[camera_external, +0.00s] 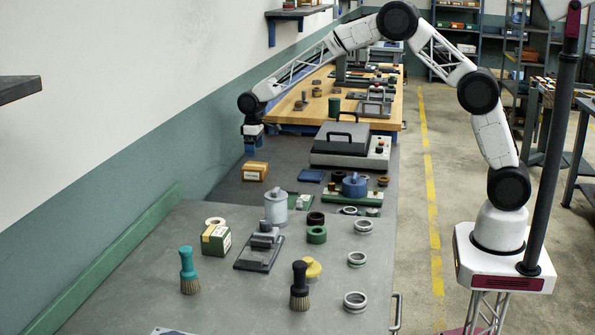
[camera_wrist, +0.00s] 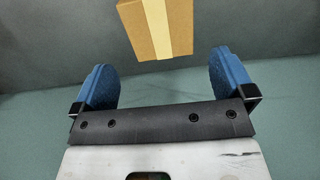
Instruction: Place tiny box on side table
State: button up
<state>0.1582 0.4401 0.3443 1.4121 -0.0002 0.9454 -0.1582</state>
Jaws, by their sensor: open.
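A small brown cardboard box (camera_external: 255,172) with a lighter tape strip sits on the dark grey tabletop, near the wall. The same box (camera_wrist: 156,28) shows at the top of the wrist view, beyond the fingertips and between their lines. My gripper (camera_external: 253,146) is above the box in the external view, pointing down. Its blue fingers are spread in the wrist view (camera_wrist: 160,62), with nothing between them. The box's top edge is cut off there. Which surface is the side table I cannot tell; a wooden table (camera_external: 292,119) stands behind the grey one.
A green-and-tan box (camera_external: 216,239), a teal brush (camera_external: 189,271), a dark brush (camera_external: 299,287) and several rings stand on the near grey table (camera_external: 130,290). A blue flat block (camera_external: 311,175) and a grey lidded machine (camera_external: 350,148) are right of the cardboard box.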

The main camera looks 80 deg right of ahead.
jog(key=shift+r, duration=0.95)
jog(key=s+a+r+t, duration=0.1)
jog(key=s+a+r, duration=0.4)
jog(key=s+r, duration=0.7)
jog(key=s+a+r, duration=0.4)
jog(key=s+r, duration=0.4)
jog(key=s, duration=0.8)
jog(key=s+a, duration=0.2)
jog(key=s, duration=1.6)
jog(key=s+a+f+t, duration=0.1)
jog(key=s+a, duration=0.2)
jog(key=s, duration=1.5)
jog(key=shift+s+a+t, duration=0.25)
jog(key=shift+a+t, duration=0.05)
